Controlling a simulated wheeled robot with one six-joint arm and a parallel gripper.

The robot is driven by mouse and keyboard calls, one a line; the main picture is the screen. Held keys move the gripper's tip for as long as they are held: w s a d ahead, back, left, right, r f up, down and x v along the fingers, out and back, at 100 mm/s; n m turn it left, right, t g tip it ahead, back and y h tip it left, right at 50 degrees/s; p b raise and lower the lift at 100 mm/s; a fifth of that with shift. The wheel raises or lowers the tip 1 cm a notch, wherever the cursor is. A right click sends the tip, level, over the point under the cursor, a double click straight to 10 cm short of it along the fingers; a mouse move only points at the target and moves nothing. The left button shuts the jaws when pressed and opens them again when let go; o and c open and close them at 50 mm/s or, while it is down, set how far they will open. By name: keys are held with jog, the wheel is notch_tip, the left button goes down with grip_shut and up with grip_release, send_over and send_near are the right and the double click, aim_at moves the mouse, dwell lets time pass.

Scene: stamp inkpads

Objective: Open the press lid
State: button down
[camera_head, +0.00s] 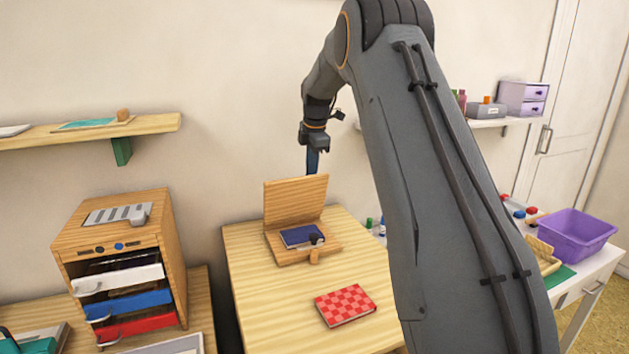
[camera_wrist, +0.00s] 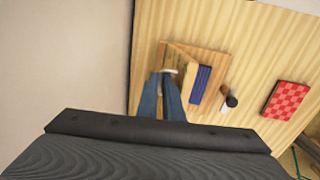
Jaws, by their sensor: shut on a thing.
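The press (camera_head: 283,252) is a wooden box on the table, with its wooden lid (camera_head: 295,198) standing raised at the back, leaning slightly. A dark blue pad (camera_head: 301,236) lies inside; it also shows in the wrist view (camera_wrist: 200,85). A small dark knob (camera_head: 317,239) sits beside the pad. My gripper (camera_head: 312,172) has its blue fingers pointing down at the lid's top edge. In the wrist view its fingertips (camera_wrist: 168,75) are close together on a pale piece at the lid. The fingers partly hide the lid there.
A red checkered book (camera_head: 345,304) lies on the table (camera_head: 262,303) in front of the press. A wooden drawer cabinet (camera_head: 115,232) stands at left. A purple bin (camera_head: 571,236) is at right. The wall is close behind the press.

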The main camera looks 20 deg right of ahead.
jog(key=shift+w+d+f+b, duration=0.15)
jog(key=shift+w+b, duration=0.1)
jog(key=shift+w, duration=0.7)
jog(key=shift+w+f+b, duration=0.15)
jog(key=shift+w+b, duration=0.05)
jog(key=shift+w, duration=0.75)
jog(key=shift+w+d+f+b, duration=0.15)
jog(key=shift+w+b, duration=0.1)
jog(key=shift+w, duration=0.7)
jog(key=shift+w+a, duration=0.1)
jog(key=shift+a, duration=0.05)
